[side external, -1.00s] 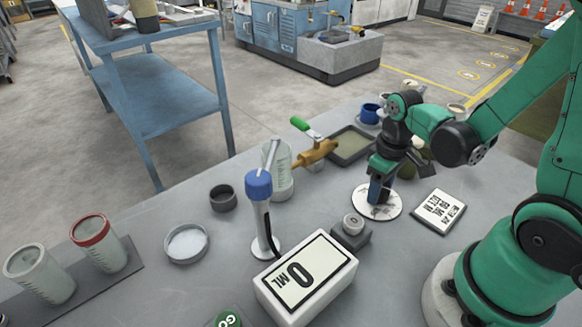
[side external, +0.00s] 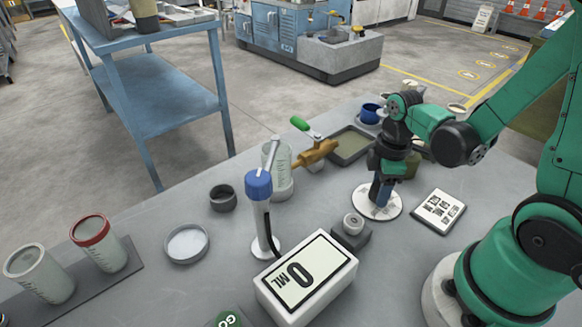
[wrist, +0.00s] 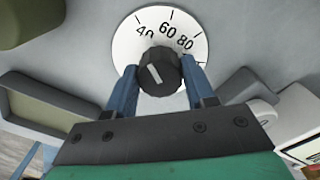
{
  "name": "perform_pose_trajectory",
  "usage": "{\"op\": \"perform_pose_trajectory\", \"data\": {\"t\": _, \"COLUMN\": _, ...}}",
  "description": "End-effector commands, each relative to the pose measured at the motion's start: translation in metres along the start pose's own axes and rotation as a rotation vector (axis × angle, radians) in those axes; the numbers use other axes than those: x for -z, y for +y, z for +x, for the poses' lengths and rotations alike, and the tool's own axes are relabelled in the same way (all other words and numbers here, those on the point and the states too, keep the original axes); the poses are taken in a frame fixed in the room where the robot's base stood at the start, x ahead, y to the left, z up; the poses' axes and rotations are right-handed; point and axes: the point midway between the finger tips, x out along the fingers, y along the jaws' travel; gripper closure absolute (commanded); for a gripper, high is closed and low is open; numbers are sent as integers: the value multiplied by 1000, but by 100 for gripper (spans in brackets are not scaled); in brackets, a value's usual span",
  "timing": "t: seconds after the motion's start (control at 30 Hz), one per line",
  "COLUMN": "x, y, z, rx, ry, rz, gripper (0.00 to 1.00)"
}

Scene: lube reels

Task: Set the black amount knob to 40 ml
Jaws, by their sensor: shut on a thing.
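The black amount knob (wrist: 168,82) sits at the middle of a white round dial (wrist: 125,42) in the wrist view. The marks 40, 60 and 80 show along the dial's upper part. The knob's white pointer line slants toward the upper left, roughly to the left side of the 40. My gripper (wrist: 160,72) has its blue fingers on both sides of the knob and is shut on it. In the side view my gripper (side external: 380,192) reaches straight down onto the dial (side external: 364,204), and hides the knob there. A display box (side external: 335,263) reads 0 ML.
A spout post with a blue cap (side external: 258,184) stands left of the dial. A small grey block with a round button (side external: 352,224) is close in front. A printed card (side external: 438,211) lies to the right. Beakers and a shallow dish (side external: 187,244) stand further left.

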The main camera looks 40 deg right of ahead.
Motion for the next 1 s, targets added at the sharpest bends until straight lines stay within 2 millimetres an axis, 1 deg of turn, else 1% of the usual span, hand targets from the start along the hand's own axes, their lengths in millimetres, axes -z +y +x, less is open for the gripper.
{"op": "perform_pose_trajectory", "data": {"t": 0.2, "x": 0, "y": 0, "z": 0, "rx": -2, "ry": 1, "rz": -31, "gripper": 100}}
{"op": "perform_pose_trajectory", "data": {"t": 0.57, "x": 0, "y": 0, "z": 0, "rx": -2, "ry": 1, "rz": -35, "gripper": 100}}
{"op": "perform_pose_trajectory", "data": {"t": 0.6, "x": 0, "y": 0, "z": 0, "rx": -2, "ry": 1, "rz": -35, "gripper": 46}}
{"op": "perform_pose_trajectory", "data": {"t": 0.7, "x": 0, "y": 0, "z": 0, "rx": -1, "ry": 1, "rz": -34, "gripper": 20}}
{"op": "perform_pose_trajectory", "data": {"t": 1.0, "x": 0, "y": 0, "z": 0, "rx": 0, "ry": 0, "rz": -33, "gripper": 20}}
